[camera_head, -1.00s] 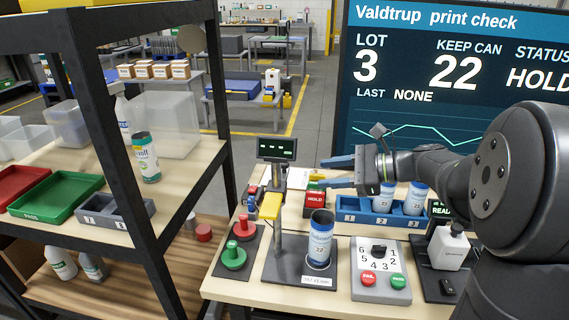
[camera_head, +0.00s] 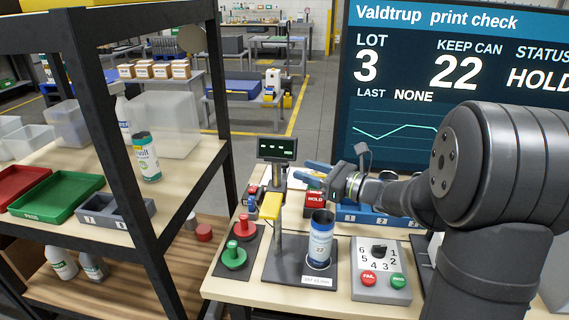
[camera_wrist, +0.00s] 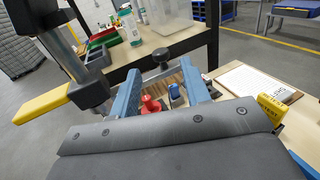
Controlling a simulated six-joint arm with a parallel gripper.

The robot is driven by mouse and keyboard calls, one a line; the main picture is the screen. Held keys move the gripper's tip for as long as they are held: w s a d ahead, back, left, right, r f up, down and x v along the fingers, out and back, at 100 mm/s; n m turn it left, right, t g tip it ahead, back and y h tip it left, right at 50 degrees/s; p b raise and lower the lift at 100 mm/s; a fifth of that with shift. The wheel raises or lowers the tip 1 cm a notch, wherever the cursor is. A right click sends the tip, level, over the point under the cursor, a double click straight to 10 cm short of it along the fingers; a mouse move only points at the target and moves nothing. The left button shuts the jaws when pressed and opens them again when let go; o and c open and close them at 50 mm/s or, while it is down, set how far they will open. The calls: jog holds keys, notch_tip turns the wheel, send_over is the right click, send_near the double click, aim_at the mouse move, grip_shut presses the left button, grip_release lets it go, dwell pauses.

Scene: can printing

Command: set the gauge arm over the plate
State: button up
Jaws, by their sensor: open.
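The gauge has an upright post with a small display (camera_head: 277,149) on top and a yellow gauge arm (camera_head: 271,206) sticking out lower down. The yellow arm also shows at the left in the wrist view (camera_wrist: 40,103). It points toward the front, left of a blue-and-white can (camera_head: 320,240) marked 22. The can stands upright on the dark gauge plate (camera_head: 283,268), and the yellow arm is not over it. My gripper (camera_head: 306,172) is open and empty, above and behind the can, right of the post.
A dial box (camera_head: 380,270) with red and green buttons stands right of the plate. Red and green stamps (camera_head: 235,255) are at the left. A blue can rack (camera_head: 350,216) is behind, partly hidden by my arm. A black-framed shelf (camera_head: 150,225) stands left.

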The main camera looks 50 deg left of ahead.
aim_at(288, 164)
jog(key=x, duration=0.7)
jog(key=shift+s+a, duration=0.1)
jog(key=shift+a, duration=0.15)
grip_shut()
